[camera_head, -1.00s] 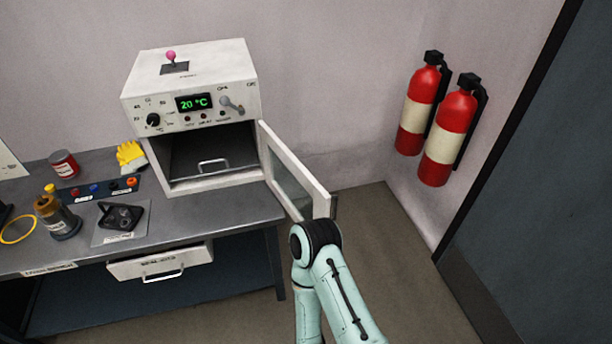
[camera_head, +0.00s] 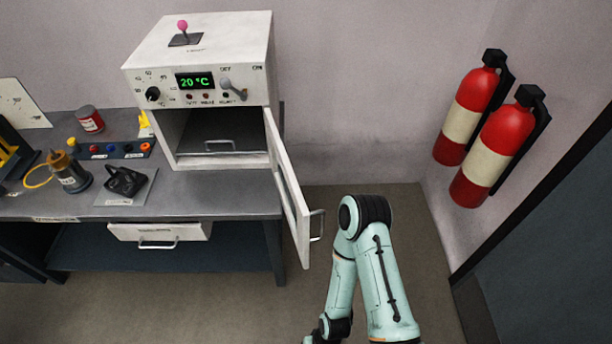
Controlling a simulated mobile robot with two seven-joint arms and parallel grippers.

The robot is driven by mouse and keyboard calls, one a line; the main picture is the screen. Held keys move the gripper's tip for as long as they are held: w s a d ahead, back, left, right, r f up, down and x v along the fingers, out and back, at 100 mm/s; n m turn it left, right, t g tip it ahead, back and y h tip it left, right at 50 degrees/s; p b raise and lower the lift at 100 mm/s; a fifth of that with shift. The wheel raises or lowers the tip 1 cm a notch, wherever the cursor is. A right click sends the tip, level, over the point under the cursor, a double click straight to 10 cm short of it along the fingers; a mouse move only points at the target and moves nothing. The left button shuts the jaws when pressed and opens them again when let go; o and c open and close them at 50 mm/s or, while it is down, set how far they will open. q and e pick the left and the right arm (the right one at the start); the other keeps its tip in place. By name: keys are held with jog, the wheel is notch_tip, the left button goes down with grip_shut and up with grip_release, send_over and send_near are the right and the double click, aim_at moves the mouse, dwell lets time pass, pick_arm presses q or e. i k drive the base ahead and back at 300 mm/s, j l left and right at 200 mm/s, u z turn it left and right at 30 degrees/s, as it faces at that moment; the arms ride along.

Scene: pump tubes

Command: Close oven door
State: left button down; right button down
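The white oven (camera_head: 200,60) stands on the bench, with its display reading 20 °C. Its door (camera_head: 287,185) is open, hinged on the right side of the opening, and juts out toward me past the bench's front edge. The door has a glass pane and a metal handle (camera_head: 318,225) on its outer face. My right arm is to the right of the door, its elbow near the handle with a small gap showing in the picture. Its forearm runs down to the bottom edge, where the wrist is cut off and no fingers show. My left arm and gripper are not in view.
A tray with a handle (camera_head: 220,143) lies inside the oven. The bench (camera_head: 225,190) holds a brown bottle (camera_head: 68,172), a red can (camera_head: 89,121) and a button panel. Two fire extinguishers (camera_head: 468,117) hang on the right wall. Floor is clear right of the bench.

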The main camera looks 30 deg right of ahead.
aim_at(288, 185)
jog(key=l, duration=1.1)
jog(key=k+l, duration=0.25)
jog(key=k, duration=0.2)
